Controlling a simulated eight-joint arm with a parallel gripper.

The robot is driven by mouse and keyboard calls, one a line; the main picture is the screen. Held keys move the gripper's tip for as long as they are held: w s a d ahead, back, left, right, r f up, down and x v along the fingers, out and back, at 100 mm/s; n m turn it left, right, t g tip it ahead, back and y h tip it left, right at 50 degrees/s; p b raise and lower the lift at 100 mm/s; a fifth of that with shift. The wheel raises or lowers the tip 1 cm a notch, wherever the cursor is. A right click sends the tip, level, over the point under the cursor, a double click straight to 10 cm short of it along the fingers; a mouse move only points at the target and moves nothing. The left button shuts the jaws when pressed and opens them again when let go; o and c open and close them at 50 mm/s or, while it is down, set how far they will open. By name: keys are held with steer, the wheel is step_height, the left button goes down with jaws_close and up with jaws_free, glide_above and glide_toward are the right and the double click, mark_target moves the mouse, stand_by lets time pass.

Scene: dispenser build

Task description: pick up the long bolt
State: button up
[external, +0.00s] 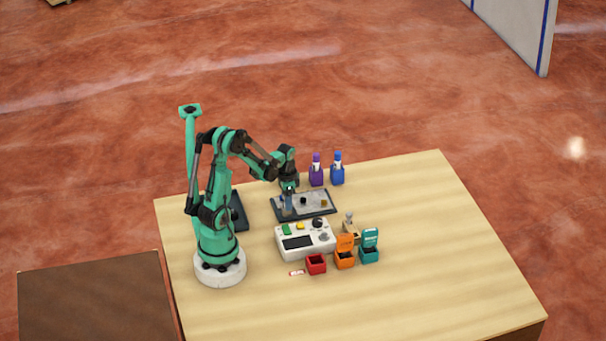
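My gripper (288,188) points down over the left part of a dark tray (318,214) on the wooden table. Several small parts lie on the tray, among them a dark round one (303,201) and a yellowish one (324,203). Small upright shapes show at the tray's left end, just under my gripper. I cannot tell which part is the long bolt at this size. The fingers are too small to show whether they are open or shut, or whether they hold anything.
A purple bottle (316,174) and a blue bottle (337,172) stand behind the tray. A white device (304,240) with buttons is in front of it. Red (316,264), orange (345,259) and teal (369,253) bins stand nearer the front. The table's right side (450,240) is clear.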

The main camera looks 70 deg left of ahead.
jaws_close()
steer(key=shift+r, duration=0.1)
step_height(320, 180, up, 20)
stand_by(0.6)
steer(key=shift+c, duration=1.8)
jaws_free()
jaws_close()
steer(key=shift+r, duration=2.4)
